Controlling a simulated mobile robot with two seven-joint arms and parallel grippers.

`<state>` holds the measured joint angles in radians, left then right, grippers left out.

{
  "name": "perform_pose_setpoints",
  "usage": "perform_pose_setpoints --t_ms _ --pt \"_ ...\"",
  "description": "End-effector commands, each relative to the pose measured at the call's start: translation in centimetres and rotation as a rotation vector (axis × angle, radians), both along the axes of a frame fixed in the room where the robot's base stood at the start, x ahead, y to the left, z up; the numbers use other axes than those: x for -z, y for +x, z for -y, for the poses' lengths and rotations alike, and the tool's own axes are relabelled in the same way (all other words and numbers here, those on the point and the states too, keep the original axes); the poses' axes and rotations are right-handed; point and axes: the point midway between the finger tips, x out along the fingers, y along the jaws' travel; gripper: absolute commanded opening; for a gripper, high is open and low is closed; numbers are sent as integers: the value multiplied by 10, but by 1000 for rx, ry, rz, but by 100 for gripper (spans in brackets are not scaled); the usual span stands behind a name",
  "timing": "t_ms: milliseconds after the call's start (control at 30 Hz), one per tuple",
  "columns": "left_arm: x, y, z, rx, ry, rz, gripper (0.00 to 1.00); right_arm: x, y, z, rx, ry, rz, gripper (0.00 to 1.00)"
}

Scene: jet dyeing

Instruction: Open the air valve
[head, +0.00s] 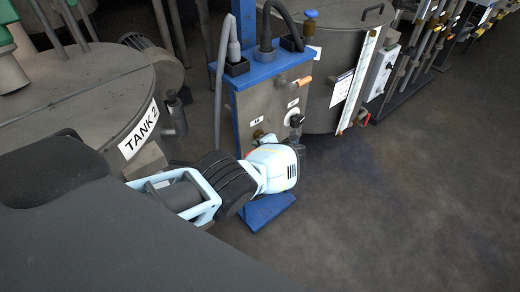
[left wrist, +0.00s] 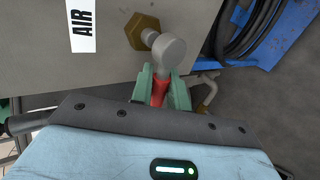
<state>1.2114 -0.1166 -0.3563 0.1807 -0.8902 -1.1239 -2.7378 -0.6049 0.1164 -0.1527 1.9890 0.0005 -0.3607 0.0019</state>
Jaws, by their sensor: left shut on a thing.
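The air valve shows in the left wrist view as a rounded grey body (left wrist: 168,50) on a brass fitting (left wrist: 142,32), with a red handle (left wrist: 159,92). The fitting comes out of a grey panel beside a white "AIR" label (left wrist: 81,24). My left gripper (left wrist: 162,84) has its green fingers on both sides of the red handle and is shut on it. In the head view my left gripper (head: 265,140) is at the lower front of the grey control box (head: 270,98). Its wrist hides part of the valve there. My right gripper is in neither view.
A tank marked "TANK 2" (head: 139,130) stands left of the box. A black knob (head: 295,119) and an orange handle (head: 302,82) are on the box front. Another tank (head: 340,40) stands behind right. The floor (head: 410,190) at right is clear.

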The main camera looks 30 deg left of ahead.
Motion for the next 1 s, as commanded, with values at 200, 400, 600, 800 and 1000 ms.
perform_pose_setpoints --t_ms 200,400,600,800,1000 --pt "0 -1 1 2 20 -55 0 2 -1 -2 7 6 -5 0" --pt "-1 -1 1 2 24 -68 0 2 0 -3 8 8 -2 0" --pt "-2 -1 1 1 25 -67 0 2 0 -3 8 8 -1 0" --pt "-2 -1 1 0 25 -66 31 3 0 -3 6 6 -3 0" --pt "-3 0 0 1 26 -64 36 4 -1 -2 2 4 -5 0"
